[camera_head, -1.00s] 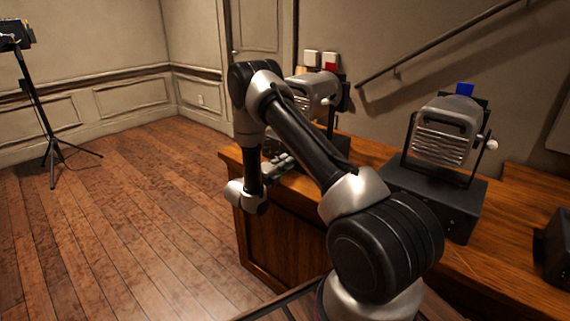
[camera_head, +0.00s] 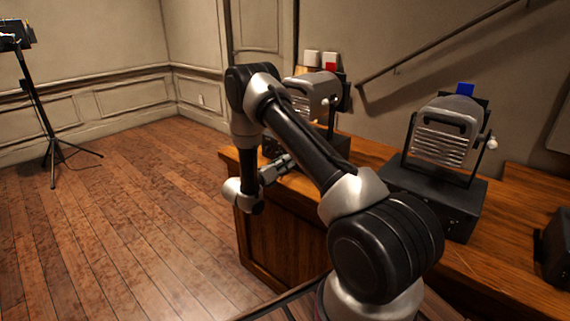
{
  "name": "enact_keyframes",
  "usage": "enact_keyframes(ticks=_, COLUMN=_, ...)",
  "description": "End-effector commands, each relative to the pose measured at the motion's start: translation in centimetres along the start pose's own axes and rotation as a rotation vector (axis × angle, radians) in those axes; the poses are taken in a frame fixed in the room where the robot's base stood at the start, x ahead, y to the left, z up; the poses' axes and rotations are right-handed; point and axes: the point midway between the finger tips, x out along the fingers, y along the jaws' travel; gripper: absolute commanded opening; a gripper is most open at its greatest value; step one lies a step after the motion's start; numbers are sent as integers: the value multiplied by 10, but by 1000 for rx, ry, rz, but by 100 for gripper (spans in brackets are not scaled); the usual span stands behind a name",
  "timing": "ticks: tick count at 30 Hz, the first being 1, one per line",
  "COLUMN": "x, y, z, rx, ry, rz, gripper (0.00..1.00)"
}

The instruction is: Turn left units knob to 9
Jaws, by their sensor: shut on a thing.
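The left unit (camera_head: 312,96) is a silver lamp-like housing in a black bracket, with a red block on top. It stands on the desk behind my arm. Its dark base is mostly hidden by my arm, and its knob is hidden at my fingers. My gripper (camera_head: 286,162) is at the front of that base, low beside the desk's left end, with its fingers shut on what appears to be the knob. The knob's pointer and number cannot be read.
A second silver unit (camera_head: 447,132) with a blue block stands on the wooden desk (camera_head: 375,152) to the right. Another dark box (camera_head: 556,248) is at the right edge. A tripod stand (camera_head: 47,125) is far left. The floor left of the desk is clear.

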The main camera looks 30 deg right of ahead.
Motion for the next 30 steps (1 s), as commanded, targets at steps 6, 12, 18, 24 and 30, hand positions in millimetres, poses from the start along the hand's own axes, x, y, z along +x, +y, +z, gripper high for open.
enact_keyframes(ticks=6, x=-1, y=1, z=-4, rx=199, ry=15, rz=-6, gripper=0)
enact_keyframes(ticks=12, x=-1, y=1, z=-3, rx=388, ry=25, rz=-14, gripper=0)
enact_keyframes(ticks=18, x=-1, y=1, z=-3, rx=577, ry=33, rz=-22, gripper=0)
enact_keyframes(ticks=24, x=-1, y=1, z=-2, rx=767, ry=42, rz=-30, gripper=0)
enact_keyframes(ticks=30, x=-1, y=2, z=-2, rx=957, ry=52, rz=-39, gripper=0)
